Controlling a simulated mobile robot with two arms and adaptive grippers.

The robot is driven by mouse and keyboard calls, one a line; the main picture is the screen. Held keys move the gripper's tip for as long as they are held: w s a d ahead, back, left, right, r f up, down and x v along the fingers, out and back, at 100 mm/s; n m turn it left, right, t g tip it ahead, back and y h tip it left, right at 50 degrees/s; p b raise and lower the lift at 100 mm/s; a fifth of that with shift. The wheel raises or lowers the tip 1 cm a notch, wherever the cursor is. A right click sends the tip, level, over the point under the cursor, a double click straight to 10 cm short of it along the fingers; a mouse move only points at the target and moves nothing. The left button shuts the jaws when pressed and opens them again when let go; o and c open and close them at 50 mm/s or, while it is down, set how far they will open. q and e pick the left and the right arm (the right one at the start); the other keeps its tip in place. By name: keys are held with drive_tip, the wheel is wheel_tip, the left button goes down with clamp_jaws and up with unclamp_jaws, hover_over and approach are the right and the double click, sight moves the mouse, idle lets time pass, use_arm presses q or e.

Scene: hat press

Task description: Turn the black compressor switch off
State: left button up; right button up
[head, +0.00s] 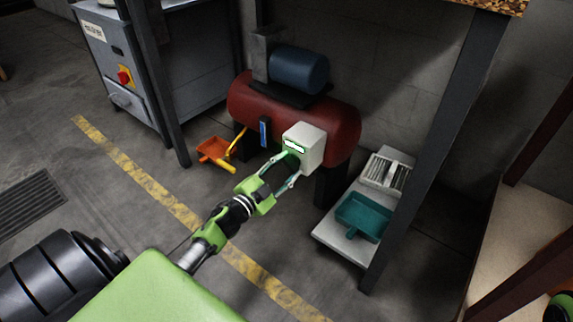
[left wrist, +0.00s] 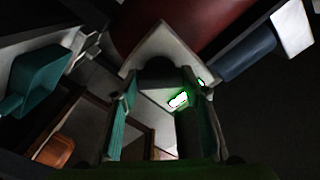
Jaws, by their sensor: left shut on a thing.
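The red compressor (head: 250,104) stands against the wall in the head view, with a white switch box (head: 310,148) on its front. My left gripper (head: 292,168) reaches the front of this box, its two fingers on either side of the switch. In the left wrist view the black switch (left wrist: 157,70) shows as a dark rounded shape between the fingertips, in front of the white box (left wrist: 160,42). My left gripper is shut on it. The switch is hidden in the head view, and its on or off position cannot be told. A lit green-white display (left wrist: 178,99) shows nearby.
A blue motor (head: 300,70) sits on the compressor. An orange dustpan (head: 213,149) lies left of it. A pale board (head: 335,233) with a teal tray (head: 361,218) is at right. Dark table legs (head: 440,140) flank the space. A grey cabinet (head: 118,60) stands at left.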

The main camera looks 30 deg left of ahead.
use_arm(q)
drive_tip(key=m, duration=0.4)
drive_tip(key=shift+m, duration=0.3)
drive_tip(key=m, duration=0.4)
drive_tip(key=shift+f+m, duration=0.1)
drive_tip(key=shift+m, duration=0.3)
drive_tip(key=o, duration=1.1)
drive_tip(key=s+a, duration=0.1)
drive_tip(key=s, duration=1.1)
